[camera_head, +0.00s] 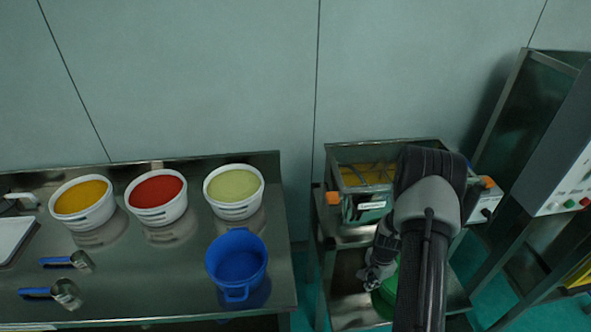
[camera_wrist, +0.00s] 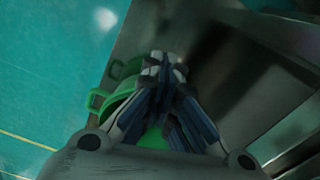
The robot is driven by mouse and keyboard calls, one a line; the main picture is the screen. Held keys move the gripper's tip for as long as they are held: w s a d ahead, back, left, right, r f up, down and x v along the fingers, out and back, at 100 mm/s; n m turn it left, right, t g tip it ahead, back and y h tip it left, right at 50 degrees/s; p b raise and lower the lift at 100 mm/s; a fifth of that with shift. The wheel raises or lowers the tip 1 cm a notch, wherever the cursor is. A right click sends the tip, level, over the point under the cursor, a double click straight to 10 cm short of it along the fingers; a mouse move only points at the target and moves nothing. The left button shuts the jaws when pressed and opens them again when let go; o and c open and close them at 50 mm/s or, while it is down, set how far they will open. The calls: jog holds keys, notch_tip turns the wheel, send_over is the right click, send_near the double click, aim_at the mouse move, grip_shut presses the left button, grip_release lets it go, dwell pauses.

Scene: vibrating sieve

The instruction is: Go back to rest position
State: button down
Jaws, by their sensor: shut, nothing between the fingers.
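My gripper (camera_head: 368,277) hangs in front of the sieve machine at the right, over a green container that is partly hidden behind my arm. In the wrist view my gripper (camera_wrist: 162,62) has its fingertips together with nothing between them. The green container (camera_wrist: 122,97) shows below and behind the fingers, with a handle at its left side. I cannot tell whether the fingers touch it. The sieve machine (camera_head: 362,208) has a metal box with yellow material inside and orange clamps at its sides. My arm covers its right part.
A steel table (camera_head: 150,270) at left bears tubs of yellow (camera_head: 82,198), red (camera_head: 157,192) and pale green (camera_head: 234,187) material, a blue bucket (camera_head: 237,262) and two blue-handled scoops (camera_head: 66,293). A control cabinet (camera_head: 565,160) stands at right. A narrow gap separates table and machine.

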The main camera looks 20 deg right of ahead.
jog(key=w+a+r+n, duration=0.2)
jog(key=a+r, duration=0.1)
jog(key=r, duration=0.5)
jog(key=w+a+r+n+t, duration=0.1)
jog(key=a+r+n, duration=0.1)
jog(key=r, duration=0.5)
jog(key=w+a+r+n, duration=0.2)
jog(key=a+r, duration=0.1)
jog(key=r, duration=0.5)
jog(key=s+a+r+n+t, duration=0.1)
jog(key=s+a+r+n, duration=0.1)
jog(key=a+r, duration=0.4)
jog(key=s+a+r+n+t, duration=0.1)
jog(key=s+a+r+n, duration=0.2)
jog(key=r, duration=0.5)
jog(key=s+a+r+n, duration=0.3)
jog(key=s+a+r, duration=0.1)
jog(key=s, duration=0.4)
jog(key=s+a+r+n+t, duration=0.1)
jog(key=s+a+r+n, duration=0.2)
jog(key=s+a, duration=0.3)
jog(key=shift+s+a+r+n+t, duration=0.3)
jog(key=shift+s+a+r, duration=0.15)
jog(key=shift+s, duration=0.4)
jog(key=shift+d, duration=0.15)
